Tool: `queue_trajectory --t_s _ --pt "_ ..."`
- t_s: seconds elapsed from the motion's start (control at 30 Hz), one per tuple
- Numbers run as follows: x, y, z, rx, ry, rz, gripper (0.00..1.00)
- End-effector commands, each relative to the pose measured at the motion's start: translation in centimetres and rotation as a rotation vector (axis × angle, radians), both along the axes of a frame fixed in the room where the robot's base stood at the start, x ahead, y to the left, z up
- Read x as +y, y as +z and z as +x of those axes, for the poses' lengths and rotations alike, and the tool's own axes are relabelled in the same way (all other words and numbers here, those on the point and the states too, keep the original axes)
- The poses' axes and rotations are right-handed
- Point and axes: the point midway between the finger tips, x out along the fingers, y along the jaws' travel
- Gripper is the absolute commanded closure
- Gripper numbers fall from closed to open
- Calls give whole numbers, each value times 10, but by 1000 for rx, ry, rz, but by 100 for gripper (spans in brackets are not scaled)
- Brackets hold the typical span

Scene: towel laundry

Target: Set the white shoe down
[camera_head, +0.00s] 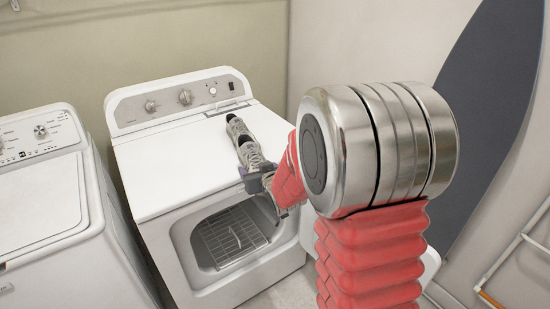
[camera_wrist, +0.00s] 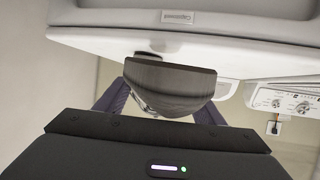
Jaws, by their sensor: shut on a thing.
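My gripper (camera_head: 256,179) is at the front edge of the dryer's top, shut on a pale, greyish white shoe (camera_head: 252,155). The shoe's far end points toward the back of the dryer (camera_head: 175,170). I cannot tell whether it touches the top. In the wrist view, a dark, rounded end of the held shoe (camera_wrist: 170,85) sits between the purple fingers of my gripper (camera_wrist: 160,108). A second, similar shoe (camera_head: 238,128) lies on the dryer's top just beyond it. My gripper hides the near end of the held shoe in the head view.
The dryer's door is open, showing a wire rack (camera_head: 232,238) inside. The left part of the dryer's top is clear. A white washer (camera_head: 45,205) stands to the left. A dark ironing board (camera_head: 490,110) leans at the right wall.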

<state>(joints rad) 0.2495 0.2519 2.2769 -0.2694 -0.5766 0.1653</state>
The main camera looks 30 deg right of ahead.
Motion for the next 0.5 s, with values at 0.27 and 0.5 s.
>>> queue_trajectory --t_s 0.27,0.5 --pt "84 -11 -15 -3 61 0 75" --pt "114 -13 -21 -4 92 0 75"
